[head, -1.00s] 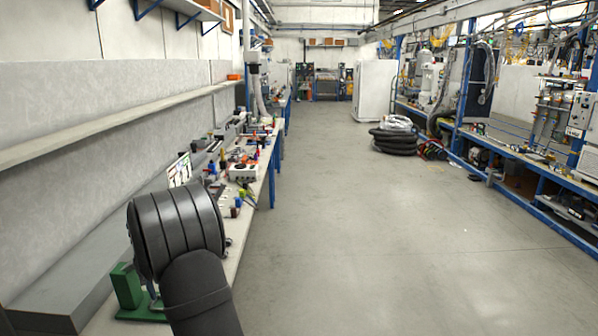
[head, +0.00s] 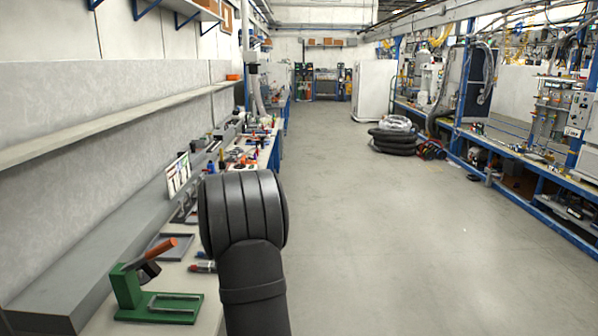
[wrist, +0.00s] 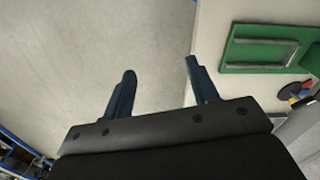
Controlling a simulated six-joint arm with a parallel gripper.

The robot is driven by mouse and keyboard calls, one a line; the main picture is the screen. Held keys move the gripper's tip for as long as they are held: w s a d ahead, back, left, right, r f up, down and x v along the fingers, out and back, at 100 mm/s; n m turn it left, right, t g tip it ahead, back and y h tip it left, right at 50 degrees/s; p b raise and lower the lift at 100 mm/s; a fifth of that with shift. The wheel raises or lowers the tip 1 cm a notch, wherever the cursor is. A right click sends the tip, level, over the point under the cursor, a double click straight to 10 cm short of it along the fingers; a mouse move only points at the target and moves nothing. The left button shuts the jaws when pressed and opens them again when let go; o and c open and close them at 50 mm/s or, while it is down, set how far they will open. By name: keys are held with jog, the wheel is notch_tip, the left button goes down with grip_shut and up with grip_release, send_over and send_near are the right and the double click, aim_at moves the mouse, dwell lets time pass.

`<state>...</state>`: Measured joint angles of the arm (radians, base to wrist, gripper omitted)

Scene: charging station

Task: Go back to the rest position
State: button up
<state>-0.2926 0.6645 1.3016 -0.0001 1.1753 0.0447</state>
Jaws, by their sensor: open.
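My gripper (wrist: 158,85) shows in the wrist view with its two dark blue fingers apart and nothing between them. It hangs over the bare floor beside the bench edge. In the head view my gripper is hidden, and only the dark rounded links of my arm show in front of the bench. A green stand (head: 128,288) with an orange-tipped handle sits on the near end of the bench. Its green base also shows at the upper right of the wrist view (wrist: 235,50), to the right of my fingers.
The workbench (head: 205,322) runs along the left wall, with a grey tray (head: 170,247) and many small tools on it. A wall shelf (head: 100,128) runs above. The grey floor (head: 400,240) is open in the middle. Black coiled hoses (head: 394,140) lie farther back.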

jog(key=s+d+m, duration=0.1)
jog(key=d+m, duration=0.1)
jog(key=d, duration=0.5)
jog(key=shift+d+m, duration=0.15)
jog(key=shift+m, duration=0.25)
jog(key=s+a+r+n, duration=0.1)
jog(key=a+n, duration=0.7)
jog(key=a, duration=1.3)
jog(key=shift+s, duration=0.6)
